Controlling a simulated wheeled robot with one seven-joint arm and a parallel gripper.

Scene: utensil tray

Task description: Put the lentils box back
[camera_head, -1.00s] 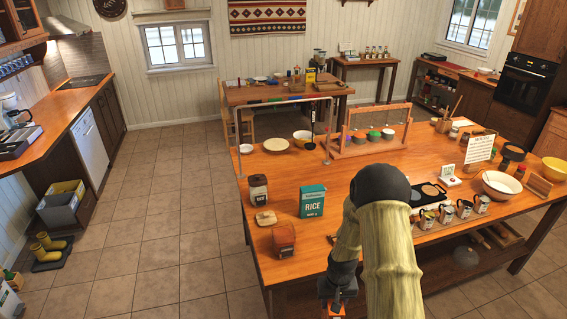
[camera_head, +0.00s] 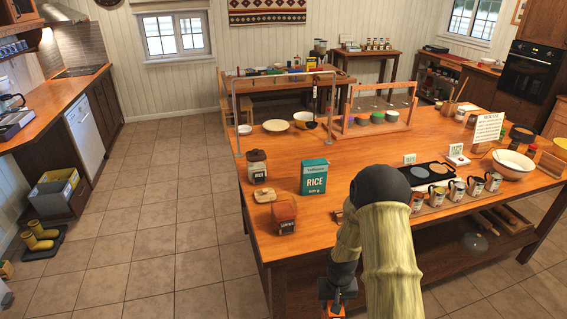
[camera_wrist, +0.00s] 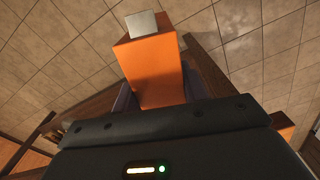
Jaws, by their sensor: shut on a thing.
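An orange box (camera_wrist: 152,72), which I take as the lentils box, is between the fingers of my gripper (camera_wrist: 155,98) in the wrist view. A pale grey square piece shows at its far end, and no lettering is visible. My gripper is shut on it. In the head view, my gripper (camera_head: 338,296) is low in the picture, in front of the table's near edge, with a bit of orange (camera_head: 338,309) at the bottom. The rest is cut off by the frame.
Bare wood lies right of the rice box. Tiled floor is open at left.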

